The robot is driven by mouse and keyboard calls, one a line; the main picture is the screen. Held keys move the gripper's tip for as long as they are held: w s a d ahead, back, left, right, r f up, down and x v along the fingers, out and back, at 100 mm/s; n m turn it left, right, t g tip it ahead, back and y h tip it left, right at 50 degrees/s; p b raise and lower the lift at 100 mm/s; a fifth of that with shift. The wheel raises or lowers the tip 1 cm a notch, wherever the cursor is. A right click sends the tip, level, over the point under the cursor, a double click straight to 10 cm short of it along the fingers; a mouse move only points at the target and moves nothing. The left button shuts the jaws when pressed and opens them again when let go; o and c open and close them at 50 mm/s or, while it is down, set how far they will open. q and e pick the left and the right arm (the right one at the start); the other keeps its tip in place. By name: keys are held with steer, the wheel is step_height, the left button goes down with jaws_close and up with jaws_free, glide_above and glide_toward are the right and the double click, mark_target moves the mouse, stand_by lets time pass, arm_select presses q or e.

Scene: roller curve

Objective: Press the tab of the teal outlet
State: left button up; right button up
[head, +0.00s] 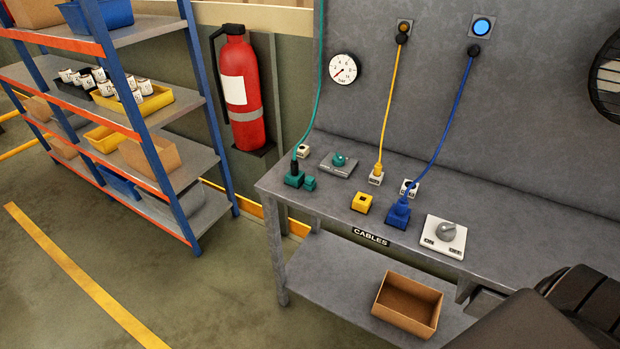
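The teal outlet (292,181) is a small block at the left end of the grey workbench. The dark plug (294,166) of a teal cable (316,95) stands upright in it, and the cable runs up out of view. A small teal tab (310,184) sticks out at the outlet's right side. Nothing of mine is near it. Neither gripper's fingers show in the head view. A dark part of my own arm fills the bottom right corner, well away from the outlet.
On the bench are a teal knob (339,160), yellow outlet (362,203), blue outlet (397,217) with a blue cable (445,125), and a grey ON/OFF knob (446,232). A yellow cable (388,110) hangs nearby. A cardboard box (407,304) sits on the lower shelf.

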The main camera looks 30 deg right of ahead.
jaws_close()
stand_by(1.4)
